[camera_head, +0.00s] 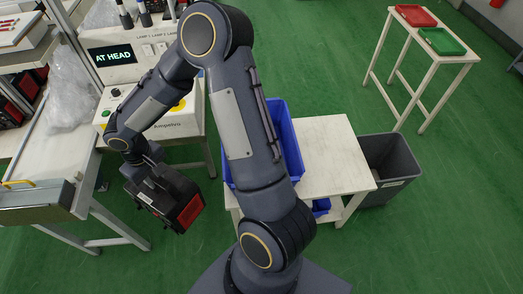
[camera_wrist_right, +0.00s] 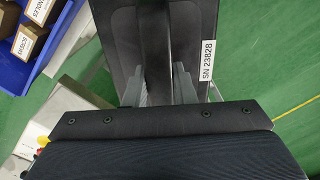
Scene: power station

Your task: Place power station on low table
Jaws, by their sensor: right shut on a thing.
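The power station (camera_head: 180,206), a dark box with a red end face, hangs in the air at the lower left of the head view. My right gripper (camera_head: 152,178) is shut on its top handle. In the right wrist view the two grey fingers (camera_wrist_right: 160,88) close around the dark handle of the power station (camera_wrist_right: 118,25), which bears a white label reading SN 23828. A low white table (camera_head: 335,150) stands right of my arm. My arm hides part of it. My left gripper is not in view.
A blue bin (camera_head: 290,145) stands at the low table's left, partly behind my arm. A grey bin (camera_head: 392,165) stands right of the table. A test bench (camera_head: 150,130) with an "AT HEAD" screen is behind the power station. A white stand (camera_head: 435,50) holds red and green trays.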

